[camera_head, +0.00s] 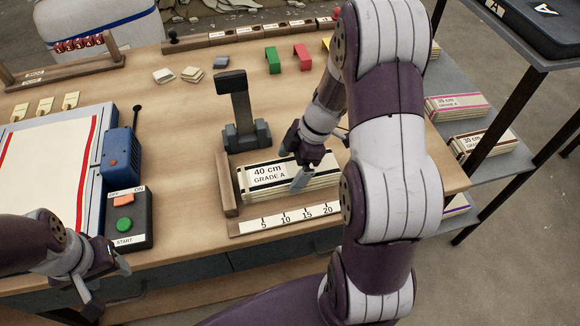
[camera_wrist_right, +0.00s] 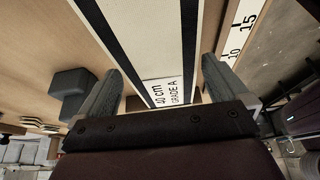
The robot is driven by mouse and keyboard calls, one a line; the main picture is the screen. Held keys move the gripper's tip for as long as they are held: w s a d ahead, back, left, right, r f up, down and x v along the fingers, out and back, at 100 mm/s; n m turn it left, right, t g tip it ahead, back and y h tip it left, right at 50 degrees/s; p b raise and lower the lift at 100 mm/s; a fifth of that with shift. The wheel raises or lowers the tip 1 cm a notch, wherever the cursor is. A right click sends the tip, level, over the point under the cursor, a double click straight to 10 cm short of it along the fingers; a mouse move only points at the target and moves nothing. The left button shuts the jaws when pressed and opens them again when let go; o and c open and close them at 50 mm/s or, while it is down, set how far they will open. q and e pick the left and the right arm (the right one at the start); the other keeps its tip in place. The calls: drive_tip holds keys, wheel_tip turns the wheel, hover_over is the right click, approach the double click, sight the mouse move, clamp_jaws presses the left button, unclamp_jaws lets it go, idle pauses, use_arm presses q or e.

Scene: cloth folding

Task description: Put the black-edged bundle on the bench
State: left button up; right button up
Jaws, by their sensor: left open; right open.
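The black-edged bundle (camera_head: 268,176) is a flat white stack with black stripes and a "40 cm GRADE A" label. It lies on the bench (camera_head: 190,215) between a wooden stop and the ruler strip. My right gripper (camera_head: 318,162) is open over the right part of this bundle. In the right wrist view the bundle (camera_wrist_right: 170,50) runs between the two spread fingers (camera_wrist_right: 158,82); I cannot tell whether they touch it. My right arm hides part of the bundle's right end. My left gripper (camera_head: 107,285) is open and empty at the bench's front left.
A grey press-like stand (camera_head: 240,125) is behind the bundle. A ruler strip (camera_head: 290,218) lies in front. A control box (camera_head: 127,220) and a striped cloth (camera_head: 45,165) are at left. Green (camera_head: 273,60) and red (camera_head: 302,56) pieces sit behind. A shelf (camera_head: 500,165) holds other bundles.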

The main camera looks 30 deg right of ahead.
drive_tip(key=p+v, duration=0.1)
drive_tip(key=v, duration=0.9)
drive_tip(key=s+a+f+m+h, duration=0.2)
drive_tip(key=s+a+m+h, duration=0.2)
drive_tip(key=s+a+m, duration=0.4)
drive_tip(key=shift+a+f+m, duration=0.4)
drive_tip(key=shift+a+m, duration=0.35)
drive_tip(key=shift+m, duration=2.85)
drive_tip(key=shift+d, duration=0.1)
